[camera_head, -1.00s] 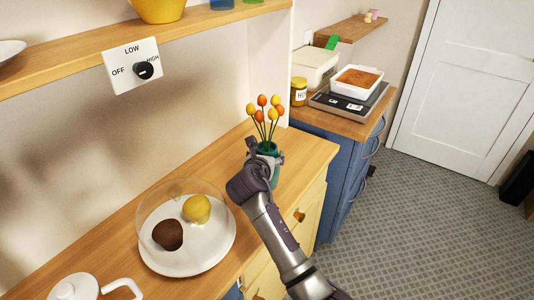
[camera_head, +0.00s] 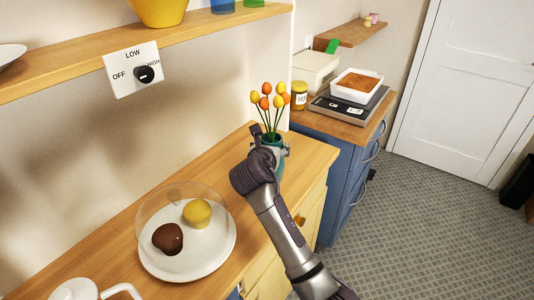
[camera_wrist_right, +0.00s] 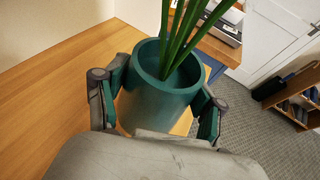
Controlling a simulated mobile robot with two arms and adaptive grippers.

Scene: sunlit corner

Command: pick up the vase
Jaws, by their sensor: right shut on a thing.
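The vase (camera_head: 281,158) is teal and upright, with several yellow and orange flowers (camera_head: 268,97) on green stems. It is at the far right part of the wooden counter, partly hidden by my right gripper (camera_head: 268,152). In the right wrist view the vase (camera_wrist_right: 158,100) stands between the two fingers of my right gripper (camera_wrist_right: 158,108), which press on its sides. The gripper is shut on it. The vase's base is hidden, so the gap to the counter cannot be told. My left gripper is not in view.
A white plate (camera_head: 190,262) under a clear dome holds a brown and a yellow item on the wooden counter (camera_head: 120,242). A white mug (camera_head: 75,290) is at the front left. A jar (camera_head: 299,95) and a scale (camera_head: 349,107) stand on the counter behind. A shelf (camera_head: 60,68) runs above.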

